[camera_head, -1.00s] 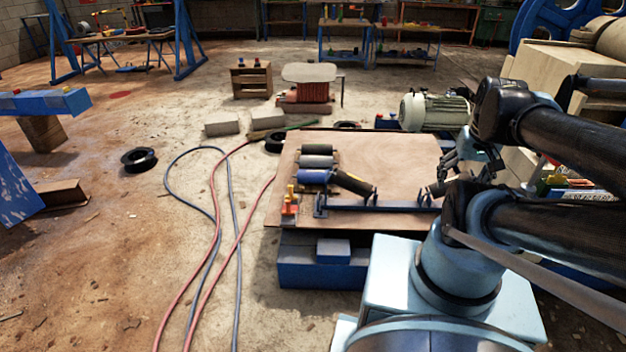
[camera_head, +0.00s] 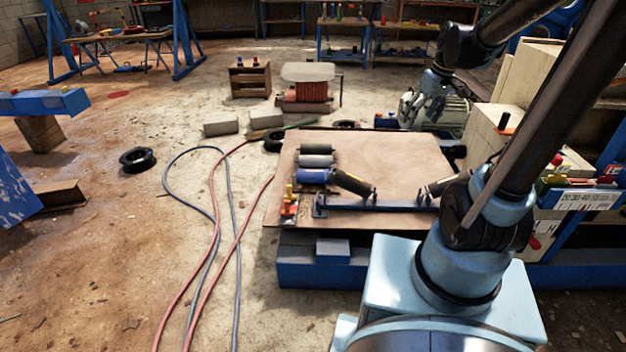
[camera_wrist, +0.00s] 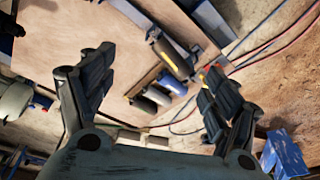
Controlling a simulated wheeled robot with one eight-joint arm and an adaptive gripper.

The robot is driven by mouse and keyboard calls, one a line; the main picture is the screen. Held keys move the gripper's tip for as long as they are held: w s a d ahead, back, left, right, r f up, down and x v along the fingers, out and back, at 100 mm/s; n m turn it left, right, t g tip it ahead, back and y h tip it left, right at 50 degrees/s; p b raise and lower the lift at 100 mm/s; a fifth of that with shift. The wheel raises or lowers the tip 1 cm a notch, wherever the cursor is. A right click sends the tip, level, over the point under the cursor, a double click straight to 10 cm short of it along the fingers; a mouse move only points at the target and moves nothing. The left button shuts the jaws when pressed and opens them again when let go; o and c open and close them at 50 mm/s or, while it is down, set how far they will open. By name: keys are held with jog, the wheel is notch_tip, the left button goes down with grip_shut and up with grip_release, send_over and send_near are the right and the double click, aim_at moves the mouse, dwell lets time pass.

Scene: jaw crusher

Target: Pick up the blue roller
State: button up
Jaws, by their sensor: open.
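The blue roller (camera_head: 312,177) lies on the brown board (camera_head: 390,155), in a row below the grey and green rollers. A dark roller (camera_head: 352,184) lies tilted against its right end. In the wrist view the blue roller (camera_wrist: 171,83) shows small between my fingers, some distance beyond them. My gripper (camera_wrist: 157,64) is open and empty, with its two fingers spread wide. In the head view my wrist is high at the right, near the motor, well apart from the roller; its fingers are hard to make out there.
A grey roller (camera_head: 315,161) and a green roller (camera_head: 318,149) lie close beside the blue one. A blue rail (camera_head: 385,204) runs along the board's front, with a second dark roller at its right end. The board's middle is clear.

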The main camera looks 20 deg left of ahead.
jog(key=w+a+f+n+g+y, duration=0.1)
jog(key=w+a+f+n, duration=0.2)
jog(key=w+a+f, duration=0.35)
jog(key=w+a+f+n, duration=0.3)
jog(key=w+a, duration=0.6)
jog(key=n+g+y, duration=0.1)
jog(key=n, duration=0.5)
send_near(314, 177)
jog(key=w+d+r, duration=0.2)
jog(key=w+r, duration=0.2)
jog(key=r, duration=0.1)
jog(key=x, duration=1.1)
jog(key=s+x, duration=0.1)
jog(key=x, duration=0.5)
jog(key=shift+a+f, duration=0.15)
jog(key=shift+f, duration=0.15)
jog(key=shift+g, duration=0.3)
jog(key=c, duration=1.9)
jog(key=shift+r, duration=0.1)
